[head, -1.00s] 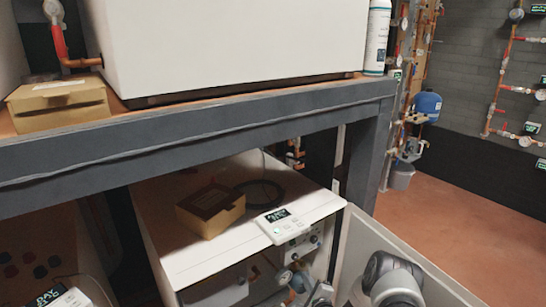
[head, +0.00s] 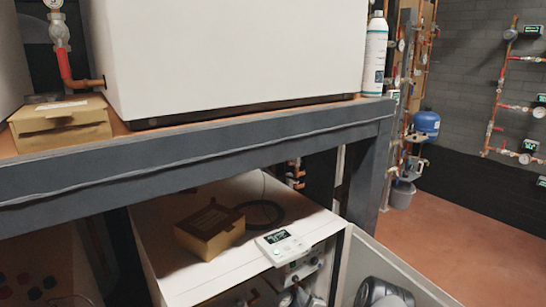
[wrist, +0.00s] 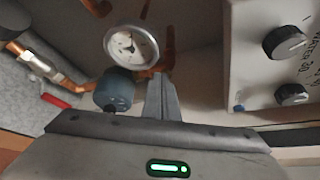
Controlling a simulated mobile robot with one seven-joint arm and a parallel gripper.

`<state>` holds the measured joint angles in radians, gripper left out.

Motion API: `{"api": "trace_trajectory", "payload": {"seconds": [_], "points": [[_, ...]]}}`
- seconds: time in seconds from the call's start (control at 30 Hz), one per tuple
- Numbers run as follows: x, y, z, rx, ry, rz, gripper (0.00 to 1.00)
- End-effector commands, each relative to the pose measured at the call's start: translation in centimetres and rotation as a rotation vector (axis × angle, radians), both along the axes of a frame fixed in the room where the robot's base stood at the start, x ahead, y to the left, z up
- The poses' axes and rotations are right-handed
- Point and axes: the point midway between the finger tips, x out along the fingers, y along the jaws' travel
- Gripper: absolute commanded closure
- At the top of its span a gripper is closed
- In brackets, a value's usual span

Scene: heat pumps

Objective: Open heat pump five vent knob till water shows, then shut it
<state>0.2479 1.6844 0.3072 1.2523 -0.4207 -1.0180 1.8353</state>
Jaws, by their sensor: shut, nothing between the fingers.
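A white heat pump unit (head: 190,272) stands on the lower level under the grey shelf beam, its front panel open. In the wrist view my gripper (wrist: 163,82) is shut and empty, its fingers pointing into the unit. A dark blue-grey round part (wrist: 115,90) is just left of the fingertips; I cannot tell whether it is the vent knob or whether the fingers touch it. A round pressure gauge (wrist: 130,47) is above it. No water shows. No readable number five is in view.
A panel with black dials (wrist: 285,43) is close on the right. A red-handled valve (wrist: 52,100) and copper pipes are on the left. A cardboard box (head: 210,232) and a display controller (head: 283,245) lie on the unit. The grey shelf beam (head: 200,158) crosses above.

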Motion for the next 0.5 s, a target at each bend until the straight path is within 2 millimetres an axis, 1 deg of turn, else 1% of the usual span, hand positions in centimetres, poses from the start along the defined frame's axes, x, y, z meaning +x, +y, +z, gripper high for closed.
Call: {"api": "trace_trajectory", "payload": {"seconds": [0.5], "points": [[0.24,-0.39,0.26,0.001,-0.001,-0.002,1.0]]}}
